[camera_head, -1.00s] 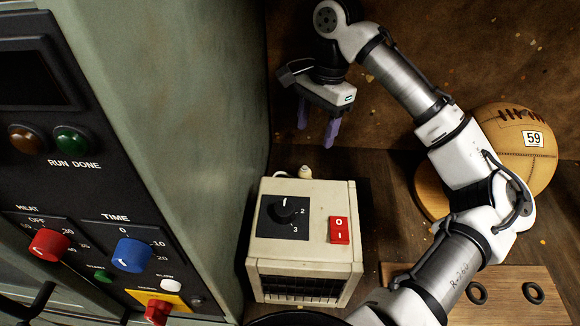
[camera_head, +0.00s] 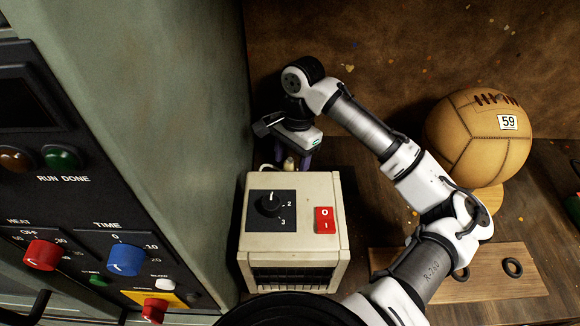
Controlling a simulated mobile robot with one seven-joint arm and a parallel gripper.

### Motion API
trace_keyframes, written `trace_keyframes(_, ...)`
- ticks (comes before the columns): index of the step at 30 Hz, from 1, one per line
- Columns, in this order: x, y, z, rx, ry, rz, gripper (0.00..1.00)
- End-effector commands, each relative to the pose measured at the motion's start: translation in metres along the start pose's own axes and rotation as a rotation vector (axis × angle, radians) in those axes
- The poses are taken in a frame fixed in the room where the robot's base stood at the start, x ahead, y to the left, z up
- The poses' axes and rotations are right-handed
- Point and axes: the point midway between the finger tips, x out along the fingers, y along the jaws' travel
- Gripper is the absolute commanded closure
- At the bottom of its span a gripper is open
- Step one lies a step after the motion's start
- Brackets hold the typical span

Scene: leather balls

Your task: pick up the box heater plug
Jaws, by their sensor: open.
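The box heater (camera_head: 293,215) is a cream box with a black dial, a red switch and a dark front grille. It stands on the wooden surface beside the grey-green cabinet. A small pale plug or cord end (camera_head: 289,164) shows just behind its back edge, with a pale cord running to the left. My gripper (camera_head: 291,160) points down right behind the heater, its purple fingers on either side of the pale plug. The fingers are open. Their tips are partly hidden by the heater's back edge, and I cannot tell whether they touch the plug.
The control panel (camera_head: 90,215) with knobs and buttons stands at the left, close to the heater. A tan leather ball (camera_head: 468,150) labelled 59 rests on a wooden stand at the right. A wooden board with dark rings (camera_head: 505,285) lies at the lower right.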

Motion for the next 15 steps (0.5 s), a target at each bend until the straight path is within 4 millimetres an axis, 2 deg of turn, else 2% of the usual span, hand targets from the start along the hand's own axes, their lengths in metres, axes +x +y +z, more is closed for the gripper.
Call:
trace_keyframes(5,0.018,0.0,0.0,0.0,-0.001,0.0,0.42)
trace_keyframes(12,0.021,0.0,0.0,0.0,-0.001,0.0,0.42)
trace_keyframes(15,0.021,0.0,0.0,0.0,-0.001,0.0,0.54)
